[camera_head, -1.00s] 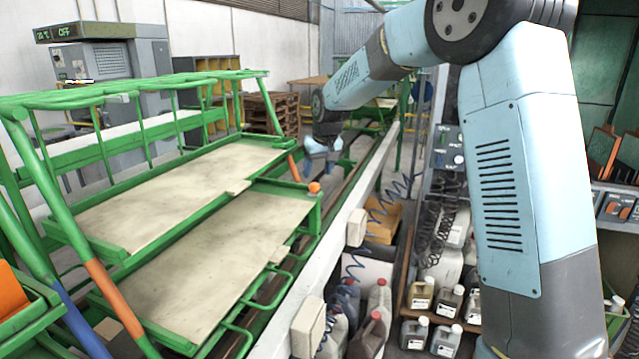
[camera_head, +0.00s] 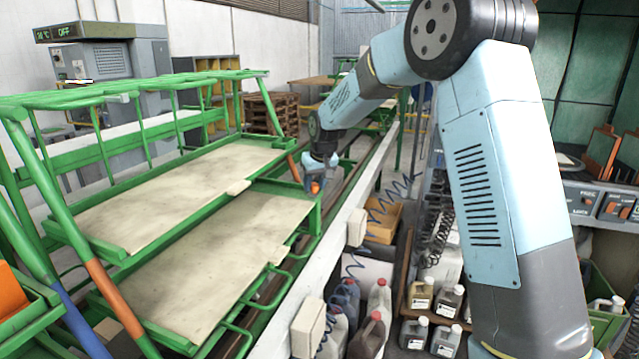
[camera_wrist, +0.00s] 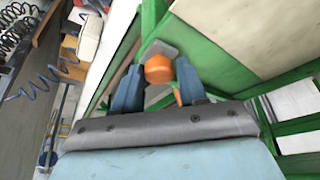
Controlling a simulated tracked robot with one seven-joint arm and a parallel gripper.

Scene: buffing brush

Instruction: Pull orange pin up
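The orange pin (camera_wrist: 159,69) shows its round orange head in the wrist view, at the corner of the green frame. In the head view the orange pin (camera_head: 315,187) sits at the right corner of the lower green tray (camera_head: 215,240), partly covered by my gripper. My gripper (camera_wrist: 157,82) is open, with one blue finger on each side of the pin's head. I see small gaps beside the head, and I cannot tell whether either finger touches it. In the head view my gripper (camera_head: 313,178) is right at the pin.
A long white rail (camera_head: 335,235) runs beside the green rack on its right. Several jugs (camera_head: 375,318) stand below it. Coiled hoses (camera_head: 385,205) hang to the right. The upper green tray (camera_head: 185,190) lies close on the left.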

